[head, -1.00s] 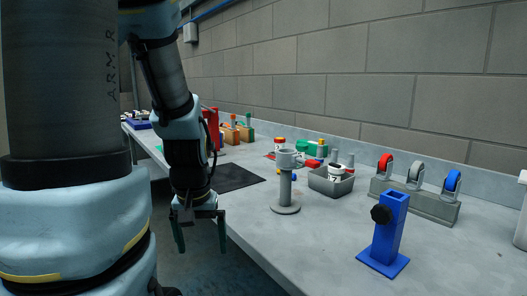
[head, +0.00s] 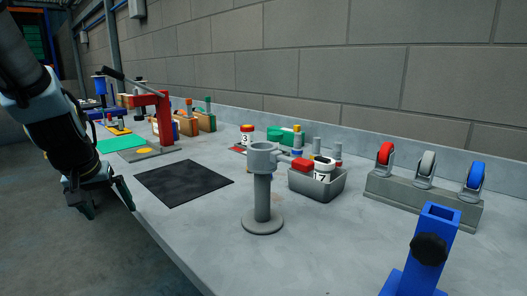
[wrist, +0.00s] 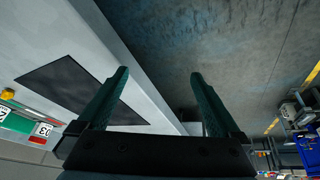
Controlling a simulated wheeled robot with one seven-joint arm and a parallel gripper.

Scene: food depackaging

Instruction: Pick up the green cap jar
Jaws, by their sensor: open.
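My gripper (head: 108,207) is open and empty, hanging beside the table's near edge at the left of the head view. In the wrist view its two dark green fingers (wrist: 160,73) are spread wide, with floor and the table edge beyond. A green rounded object (head: 279,137) stands behind the grey post holder, well to the right of my gripper. It is partly hidden, and I cannot tell whether it is the green cap jar.
A black mat (head: 185,181) lies near the table edge, with a red press (head: 163,120) beyond it. A grey post holder (head: 262,200) stands mid-table. A grey bin (head: 318,187) holds a jar marked 17 (head: 322,169). A blue stand (head: 428,255) is at right front.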

